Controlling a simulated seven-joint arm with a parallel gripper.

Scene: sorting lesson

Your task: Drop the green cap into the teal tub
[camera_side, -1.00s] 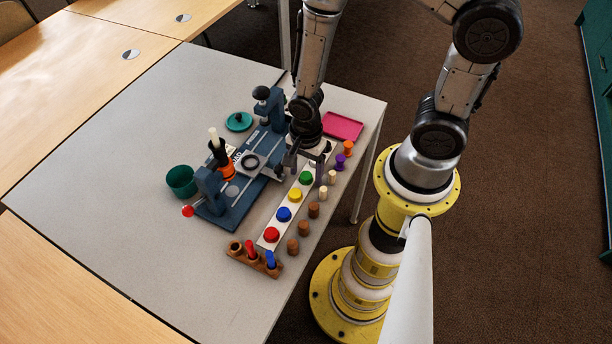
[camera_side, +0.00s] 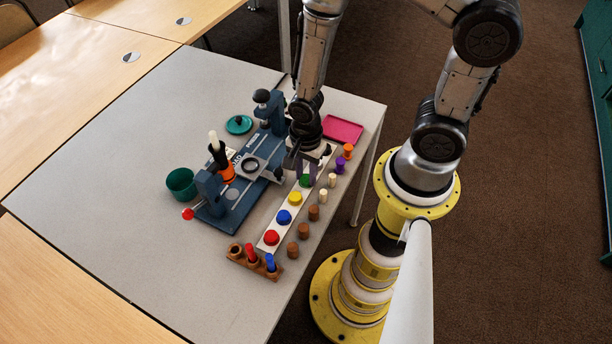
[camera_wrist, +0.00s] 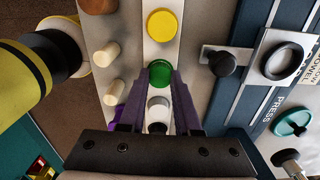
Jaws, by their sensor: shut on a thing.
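The green cap (camera_wrist: 160,74) is between the fingertips of my gripper (camera_wrist: 158,84) in the wrist view. My gripper is shut on it, low over the white strip. In the side view the cap (camera_side: 306,181) shows just below my gripper (camera_side: 303,172), in the row on the strip; whether it still touches the strip I cannot tell. The teal tub (camera_side: 181,183) stands open at the left of the table, beyond the blue press, away from my gripper. Its inside bottom is hidden.
The blue press (camera_side: 232,190) stands between my gripper and the tub, with an orange and black part (camera_side: 224,165) upright on it. Yellow (camera_side: 295,198), blue and red caps sit along the strip. Pegs line the right edge. A teal lid (camera_side: 239,123) lies behind the press.

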